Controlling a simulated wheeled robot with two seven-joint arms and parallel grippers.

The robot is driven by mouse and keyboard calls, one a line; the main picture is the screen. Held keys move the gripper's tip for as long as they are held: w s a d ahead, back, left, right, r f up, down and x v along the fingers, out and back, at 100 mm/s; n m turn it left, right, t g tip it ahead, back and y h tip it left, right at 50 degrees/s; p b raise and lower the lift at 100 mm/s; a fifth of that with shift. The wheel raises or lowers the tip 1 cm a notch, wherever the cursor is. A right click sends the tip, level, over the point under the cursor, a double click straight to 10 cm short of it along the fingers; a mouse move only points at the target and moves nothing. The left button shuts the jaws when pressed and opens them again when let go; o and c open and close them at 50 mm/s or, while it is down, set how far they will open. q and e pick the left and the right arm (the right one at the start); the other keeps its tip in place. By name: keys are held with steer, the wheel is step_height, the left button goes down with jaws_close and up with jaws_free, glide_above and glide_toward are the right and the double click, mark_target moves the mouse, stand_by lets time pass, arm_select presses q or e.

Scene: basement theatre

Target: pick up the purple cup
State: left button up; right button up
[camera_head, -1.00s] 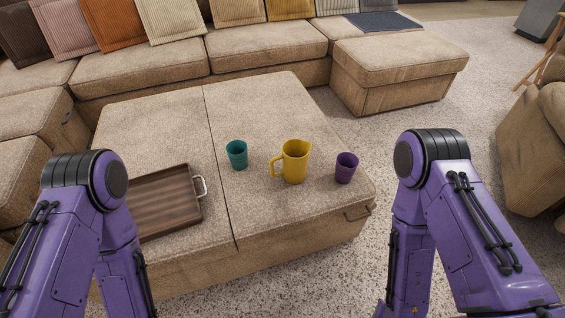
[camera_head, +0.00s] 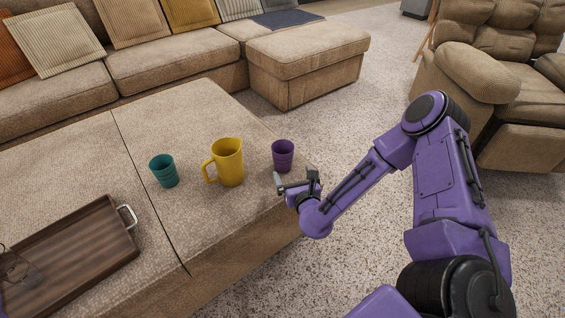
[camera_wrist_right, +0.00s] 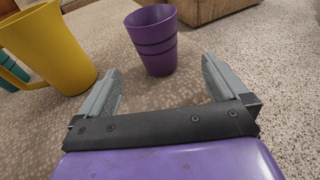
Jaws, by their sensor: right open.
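The purple cup (camera_head: 283,155) stands upright on the large beige ottoman (camera_head: 75,140), near its right corner. In the right wrist view the purple cup (camera_wrist_right: 154,40) stands beyond the fingertips, roughly midway between them and apart from both. My right gripper (camera_head: 294,180) is at the ottoman's right edge, just in front of the cup. It is open and empty, and its two grey fingers show in the right wrist view (camera_wrist_right: 160,75). My left gripper is out of view.
A yellow pitcher (camera_head: 228,163) stands close to the left of the cup, with a teal cup (camera_head: 164,171) further left. A wooden tray (camera_head: 75,262) lies at the ottoman's left front, with a thin wire-like thing at its left end. Carpet is clear right of the ottoman.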

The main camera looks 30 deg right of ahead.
mark_target(285, 165)
steer(key=x, duration=0.2)
steer(key=b+x, duration=0.1)
steer(key=x, duration=0.2)
steer(key=f+b+x, duration=0.1)
steer(key=x, duration=0.2)
steer(key=shift+a, duration=0.25)
steer(key=shift+w+d+r, duration=0.1)
steer(key=shift+w, duration=0.15)
steer(key=c, duration=1.2)
